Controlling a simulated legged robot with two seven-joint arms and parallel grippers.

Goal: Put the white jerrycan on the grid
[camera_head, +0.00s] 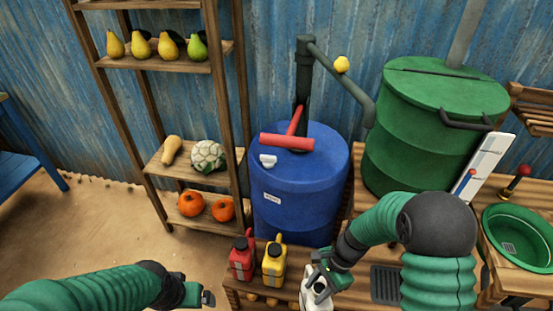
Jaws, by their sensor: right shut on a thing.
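The white jerrycan (314,294) is at the bottom centre, on or just above the wooden bench; I cannot tell which. My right gripper (320,278) is shut on its top part, and the gripper and the picture's lower edge hide some of it. The dark grid (386,285) is set in the bench to the right of the jerrycan, partly hidden by my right arm. My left gripper (207,299) is at the lower left, away from the jerrycan; its jaw opening does not show clearly.
A red jerrycan (242,259) and a yellow jerrycan (274,263) stand left of the white one. A blue barrel (300,200) with a pump stands behind. A green barrel (415,150) and a green basin (520,235) are at right. A shelf (180,160) holds fruit.

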